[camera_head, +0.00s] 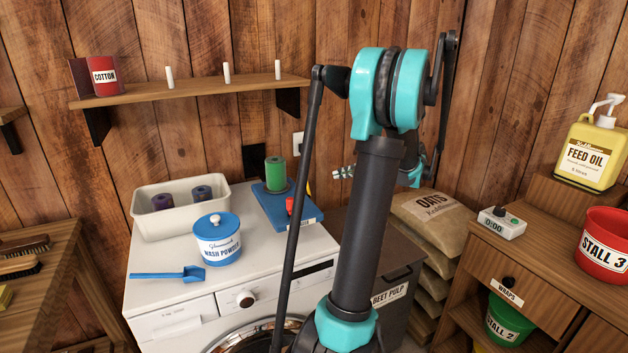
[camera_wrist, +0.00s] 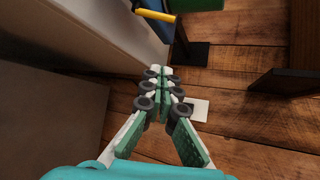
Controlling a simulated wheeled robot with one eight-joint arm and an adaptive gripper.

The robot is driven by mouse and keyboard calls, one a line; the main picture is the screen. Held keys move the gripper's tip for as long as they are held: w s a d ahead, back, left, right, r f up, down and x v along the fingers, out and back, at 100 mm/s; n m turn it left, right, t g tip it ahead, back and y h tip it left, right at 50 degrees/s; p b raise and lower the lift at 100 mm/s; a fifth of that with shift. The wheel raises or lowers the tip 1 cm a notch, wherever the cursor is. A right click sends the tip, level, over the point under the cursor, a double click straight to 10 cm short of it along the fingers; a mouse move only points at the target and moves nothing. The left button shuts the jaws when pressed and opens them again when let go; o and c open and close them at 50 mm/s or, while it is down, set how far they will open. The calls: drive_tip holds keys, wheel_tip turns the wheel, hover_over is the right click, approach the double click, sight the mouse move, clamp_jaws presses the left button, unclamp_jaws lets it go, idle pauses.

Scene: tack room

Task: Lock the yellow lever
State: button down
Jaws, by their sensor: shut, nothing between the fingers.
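The yellow lever (camera_wrist: 156,16) shows at the top of the wrist view as a short yellow bar at the edge of a blue body (camera_wrist: 149,4). In the head view only a thin yellow sliver of it (camera_head: 308,188) shows beside the blue base (camera_head: 272,206) on the washing machine; my arm hides part of it. My gripper (camera_wrist: 160,76) has its fingers together and holds nothing. The lever lies apart from the fingertips, beyond them in the wrist view. In the head view my gripper (camera_head: 338,173) points left, to the right of the lever.
A green spool (camera_head: 276,174) and a red part (camera_head: 290,206) are on the blue base. A white tray (camera_head: 182,230), wash powder tub (camera_head: 217,253) and blue scoop (camera_head: 167,275) share the washing machine top. The wooden wall carries a shelf (camera_head: 190,88) and a white plate (camera_head: 298,145).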

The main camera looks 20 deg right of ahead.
drive_tip(key=x, duration=1)
drive_tip(key=shift+s+a+r, duration=0.45)
drive_tip(key=shift+s+a, duration=0.1)
drive_tip(key=shift+s, duration=0.2)
drive_tip(key=shift+s+a+r, duration=0.45)
drive_tip(key=shift+s+a, duration=0.1)
drive_tip(key=shift+s, duration=0.2)
drive_tip(key=shift+t, duration=0.3)
